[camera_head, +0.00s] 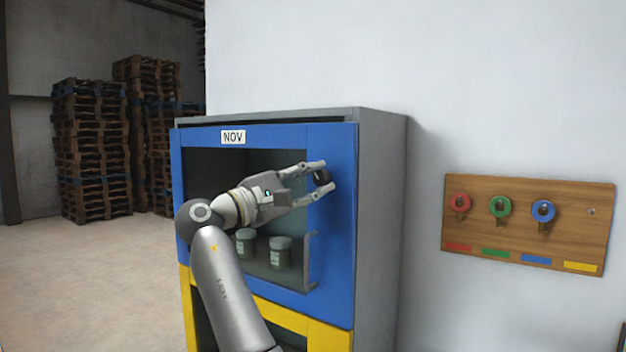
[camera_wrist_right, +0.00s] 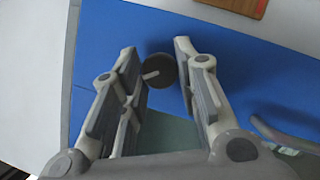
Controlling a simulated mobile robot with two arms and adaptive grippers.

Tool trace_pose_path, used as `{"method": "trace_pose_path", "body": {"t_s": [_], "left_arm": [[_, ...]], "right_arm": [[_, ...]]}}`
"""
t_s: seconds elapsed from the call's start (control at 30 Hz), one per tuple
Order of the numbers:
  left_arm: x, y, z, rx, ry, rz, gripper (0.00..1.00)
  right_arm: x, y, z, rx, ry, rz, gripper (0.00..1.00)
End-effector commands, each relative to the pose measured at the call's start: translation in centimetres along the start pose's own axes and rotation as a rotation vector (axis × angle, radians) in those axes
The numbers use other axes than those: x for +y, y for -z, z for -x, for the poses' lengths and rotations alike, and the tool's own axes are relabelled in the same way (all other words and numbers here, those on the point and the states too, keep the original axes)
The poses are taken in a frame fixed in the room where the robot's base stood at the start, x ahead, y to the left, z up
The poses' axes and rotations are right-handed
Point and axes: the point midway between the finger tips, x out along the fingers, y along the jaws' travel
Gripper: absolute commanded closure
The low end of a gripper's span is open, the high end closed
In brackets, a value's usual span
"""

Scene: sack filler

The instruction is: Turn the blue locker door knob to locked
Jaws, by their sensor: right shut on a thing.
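The blue locker door (camera_head: 340,225) is the upper door of a grey cabinet and looks closed, with a window and a NOV label. Its round black knob (camera_head: 322,177) is on the right part of the blue frame. My right gripper (camera_head: 322,178) reaches it from the left, with its two fingers around the knob. In the right wrist view the knob (camera_wrist_right: 159,70) sits between the fingertips, with a pale pointer mark on its face. My right gripper is shut on the knob. My left gripper is not in view.
A yellow door (camera_head: 315,328) is below the blue one. A handle (camera_head: 309,262) stands out under the knob. Jars (camera_head: 280,250) show behind the window. A wooden board (camera_head: 520,215) with coloured tags hangs on the right wall. Pallet stacks (camera_head: 92,150) stand far left; floor there is clear.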

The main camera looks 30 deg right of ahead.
Motion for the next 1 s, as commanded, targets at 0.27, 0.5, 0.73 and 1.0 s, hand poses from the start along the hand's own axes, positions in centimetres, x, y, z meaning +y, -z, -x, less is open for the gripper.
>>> {"method": "trace_pose_path", "body": {"t_s": [0.27, 0.5, 0.73, 1.0], "left_arm": [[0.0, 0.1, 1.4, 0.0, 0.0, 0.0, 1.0], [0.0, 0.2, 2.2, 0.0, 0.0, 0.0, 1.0], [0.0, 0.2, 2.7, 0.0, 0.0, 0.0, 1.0], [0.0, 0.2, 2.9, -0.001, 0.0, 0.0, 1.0]], "right_arm": [[0.5, -0.1, 0.0, -0.01, 0.096, -0.24, 0.94], [0.5, -0.1, 0.0, -0.017, 0.167, -0.412, 0.94], [0.5, -0.1, 0.0, -0.022, 0.211, -0.522, 0.94], [0.4, 0.0, 0.0, -0.025, 0.235, -0.578, 0.94]]}}
